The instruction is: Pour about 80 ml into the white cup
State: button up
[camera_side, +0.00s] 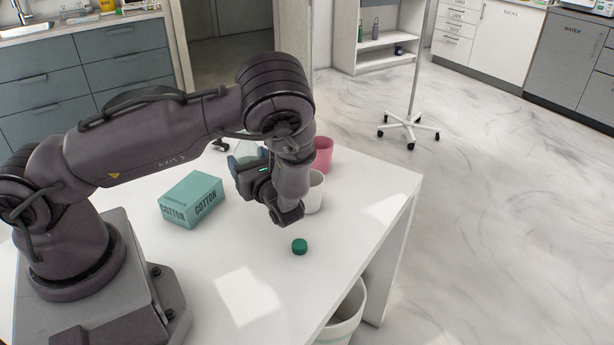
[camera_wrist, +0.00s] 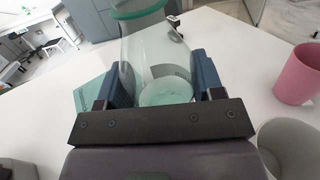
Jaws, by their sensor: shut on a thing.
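My gripper (camera_side: 252,176) is shut on a clear glass vessel with a green rim (camera_wrist: 140,45). The blue finger pads press on its two sides in the wrist view (camera_wrist: 162,82). A pale green round patch shows low in the vessel; I cannot tell whether it is liquid or the base. In the side view the vessel (camera_side: 245,151) is mostly hidden behind my arm. The white cup (camera_side: 315,194) stands upright on the table, just right of my gripper and partly hidden by my wrist. In the wrist view the white cup (camera_wrist: 290,150) is at the lower right, apart from the vessel.
A pink cup (camera_side: 323,154) stands behind the white cup. A teal cotton box (camera_side: 191,199) lies left of my gripper. A green cap (camera_side: 300,246) lies on the white table (camera_side: 345,225) in front. A bin (camera_side: 346,315) stands below the table edge. The table's front is mostly clear.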

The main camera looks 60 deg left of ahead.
jog(key=shift+n+g, duration=0.5)
jog(key=shift+g, duration=0.1)
jog(key=d+f, duration=0.2)
jog(key=w+d+f, duration=0.1)
jog(key=shift+w+d+f, duration=0.15)
jog(key=shift+d+f, duration=0.2)
jog(key=shift+d, duration=0.2)
jog(key=shift+g, duration=0.3)
jog(key=shift+r, duration=0.1)
